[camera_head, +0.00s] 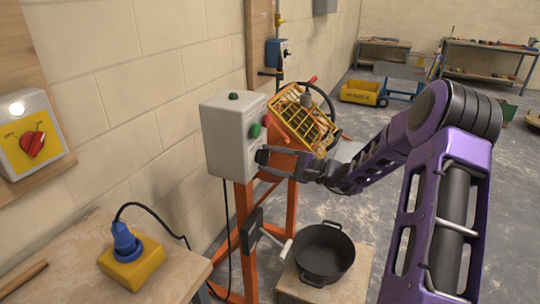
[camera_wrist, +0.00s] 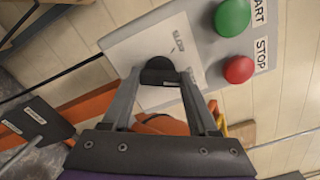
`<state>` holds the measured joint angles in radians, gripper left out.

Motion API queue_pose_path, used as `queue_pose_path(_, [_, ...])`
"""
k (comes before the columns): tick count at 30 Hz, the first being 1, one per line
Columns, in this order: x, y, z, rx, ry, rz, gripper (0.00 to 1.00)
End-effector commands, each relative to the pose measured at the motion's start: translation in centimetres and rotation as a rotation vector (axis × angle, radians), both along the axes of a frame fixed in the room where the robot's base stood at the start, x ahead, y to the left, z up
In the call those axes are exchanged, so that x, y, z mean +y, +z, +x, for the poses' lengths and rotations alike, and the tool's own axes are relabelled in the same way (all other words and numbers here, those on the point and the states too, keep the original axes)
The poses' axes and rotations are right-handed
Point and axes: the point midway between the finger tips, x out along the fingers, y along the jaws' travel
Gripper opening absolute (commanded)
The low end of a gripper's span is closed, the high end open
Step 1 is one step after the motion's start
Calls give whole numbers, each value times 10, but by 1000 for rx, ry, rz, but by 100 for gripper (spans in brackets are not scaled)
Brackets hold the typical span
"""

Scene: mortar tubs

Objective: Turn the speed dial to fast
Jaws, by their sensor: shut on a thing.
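The speed dial (camera_wrist: 160,70) is a black knob on a white label plate (camera_wrist: 125,42) on the grey control box (camera_head: 226,135). In the wrist view my gripper (camera_wrist: 158,80) has its two fingers closed on opposite sides of the dial. In the head view my gripper (camera_head: 268,157) reaches the box's front face from the right and hides the dial. The dial's pointer is not clear. Small print beside the dial is too blurred to read surely.
A green START button (camera_wrist: 232,16) and a red STOP button (camera_wrist: 238,69) sit close beside the dial. The box stands on an orange frame (camera_head: 248,230) with a yellow grille (camera_head: 305,118). A black tub (camera_head: 323,254) stands below my gripper.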

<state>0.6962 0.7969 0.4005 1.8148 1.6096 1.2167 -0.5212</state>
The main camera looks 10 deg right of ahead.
Motion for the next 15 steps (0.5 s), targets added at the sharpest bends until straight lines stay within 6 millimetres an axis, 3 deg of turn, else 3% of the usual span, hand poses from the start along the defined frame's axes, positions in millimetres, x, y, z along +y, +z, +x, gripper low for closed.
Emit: queue_pose_path(15, [-1,-1,0,91,0,65,4])
